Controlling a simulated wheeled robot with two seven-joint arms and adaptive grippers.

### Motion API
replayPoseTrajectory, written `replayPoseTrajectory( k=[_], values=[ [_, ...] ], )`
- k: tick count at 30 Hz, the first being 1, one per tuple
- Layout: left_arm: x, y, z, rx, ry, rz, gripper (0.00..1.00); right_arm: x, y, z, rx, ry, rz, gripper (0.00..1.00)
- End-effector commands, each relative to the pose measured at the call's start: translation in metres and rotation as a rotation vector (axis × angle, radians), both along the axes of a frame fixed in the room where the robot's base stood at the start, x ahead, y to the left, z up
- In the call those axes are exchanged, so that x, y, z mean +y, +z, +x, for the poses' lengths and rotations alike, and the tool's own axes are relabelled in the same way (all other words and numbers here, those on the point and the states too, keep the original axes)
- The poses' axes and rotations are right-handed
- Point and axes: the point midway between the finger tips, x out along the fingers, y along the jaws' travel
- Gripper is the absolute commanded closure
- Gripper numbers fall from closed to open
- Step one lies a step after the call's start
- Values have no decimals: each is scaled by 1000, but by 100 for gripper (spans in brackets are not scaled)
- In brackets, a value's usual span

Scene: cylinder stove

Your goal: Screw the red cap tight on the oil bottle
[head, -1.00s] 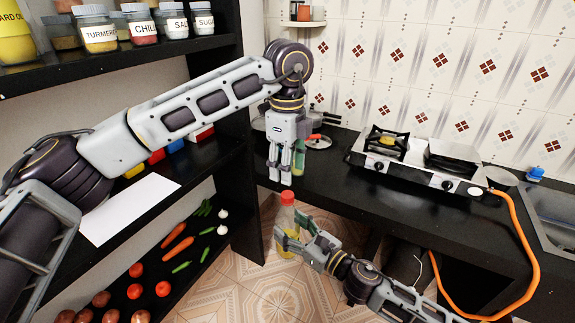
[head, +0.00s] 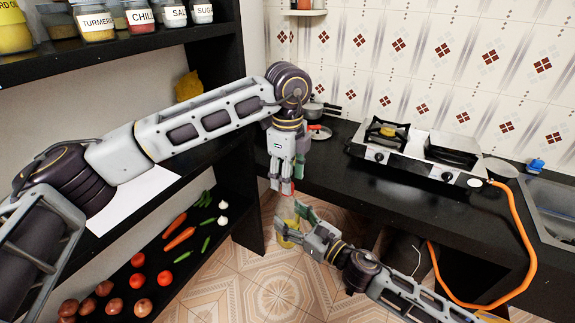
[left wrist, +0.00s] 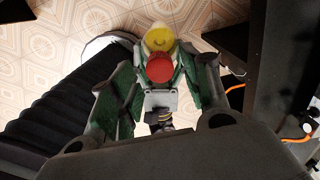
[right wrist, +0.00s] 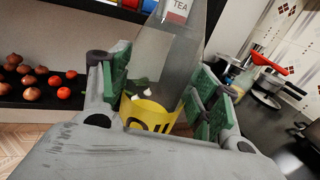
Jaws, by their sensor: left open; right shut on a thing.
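My left gripper (head: 281,187) points down above the bottle, open. In the left wrist view the red cap (left wrist: 160,68) shows between its spread fingers, over the bottle's yellow lower part (left wrist: 158,38). The cap's seating on the neck is hidden.
The black counter (head: 345,170) carries the stove (head: 415,152) with an orange hose (head: 527,235). Pans (head: 318,112) stand at its back left. A dark shelf with spice jars (head: 97,22) and vegetables (head: 180,238) stands at left. The floor (head: 240,295) below the grippers is clear.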

Motion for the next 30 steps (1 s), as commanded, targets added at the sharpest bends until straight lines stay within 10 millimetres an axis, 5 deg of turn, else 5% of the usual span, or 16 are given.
replayPoseTrajectory(
  k=[18, 30],
  values=[
    [0, -21, 0, -1, 0, 1, 53, 0, 1, 0, -2, 0, 1, 100],
    [0, -20, 0, -1, 0, 0, 100, 0, 1, 0, -2, 1, 1, 100]
  ],
)
